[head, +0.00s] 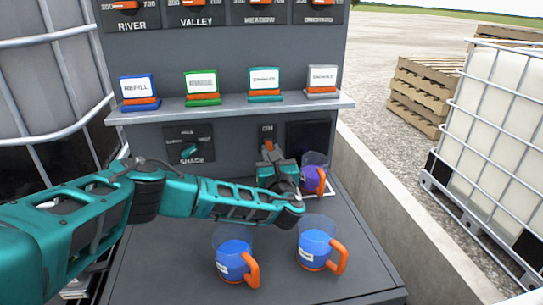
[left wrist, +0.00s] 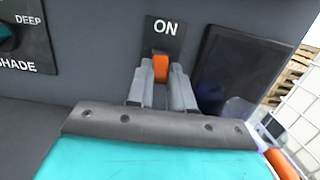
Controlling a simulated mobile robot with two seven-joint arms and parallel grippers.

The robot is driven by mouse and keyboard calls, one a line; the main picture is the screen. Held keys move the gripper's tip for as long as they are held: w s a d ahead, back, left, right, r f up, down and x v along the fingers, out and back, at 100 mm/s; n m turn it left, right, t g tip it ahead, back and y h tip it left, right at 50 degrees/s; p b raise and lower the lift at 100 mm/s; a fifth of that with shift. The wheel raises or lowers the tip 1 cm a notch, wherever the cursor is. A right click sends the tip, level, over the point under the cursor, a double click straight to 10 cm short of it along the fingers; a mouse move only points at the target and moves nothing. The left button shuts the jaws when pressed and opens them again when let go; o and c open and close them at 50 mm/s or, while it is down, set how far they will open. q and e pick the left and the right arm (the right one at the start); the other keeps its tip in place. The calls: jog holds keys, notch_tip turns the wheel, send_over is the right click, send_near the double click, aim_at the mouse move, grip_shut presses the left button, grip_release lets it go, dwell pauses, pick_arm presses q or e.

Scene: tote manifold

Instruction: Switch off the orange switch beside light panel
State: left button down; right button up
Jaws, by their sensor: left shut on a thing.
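The orange switch (left wrist: 160,69) sits on the grey panel just under an "ON" label (left wrist: 165,28), left of the dark light panel (left wrist: 238,68). In the head view the switch (head: 267,146) shows just above my left gripper (head: 269,153). My left gripper (left wrist: 160,84) has its two grey fingers on either side of the switch, shut on it. The dark light panel also shows in the head view (head: 308,136), partly hidden by a pitcher; it looks unlit. My right gripper is not in view.
A pitcher with purple liquid (head: 313,175) stands right beside my left gripper. Two pitchers with blue liquid (head: 233,257) (head: 315,245) stand on the counter in front. A shade dial (head: 189,149) is on the panel to the left. A shelf (head: 222,104) with several labelled holders overhangs above.

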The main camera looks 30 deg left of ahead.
pick_arm(q)
jog(key=shift+f, duration=0.1)
jog(key=c, duration=1)
grip_release()
